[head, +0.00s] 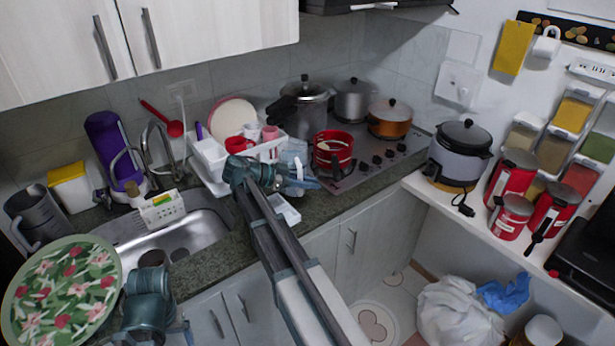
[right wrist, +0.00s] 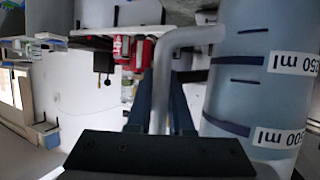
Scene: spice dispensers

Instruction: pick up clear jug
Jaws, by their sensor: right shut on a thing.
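The clear jug (head: 294,152) stands upright by the dish rack in the head view, partly covered by my right gripper. In the right wrist view the jug (right wrist: 240,95) fills the right side, with dark measuring bands and white labels with ml marks. Its pale handle (right wrist: 172,60) passes between the two fingers of my right gripper (right wrist: 163,108). My right gripper (head: 302,183) is shut on the handle. I cannot tell whether the jug's base touches the counter. My left arm shows at the lower left of the head view; its finger state is unclear.
The dish rack (head: 212,160) with cups stands just left of the jug. A red pot (head: 332,152) and the stove (head: 372,160) are close on the right. The sink (head: 180,232) lies to the left. A floral tray (head: 62,290) is at lower left.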

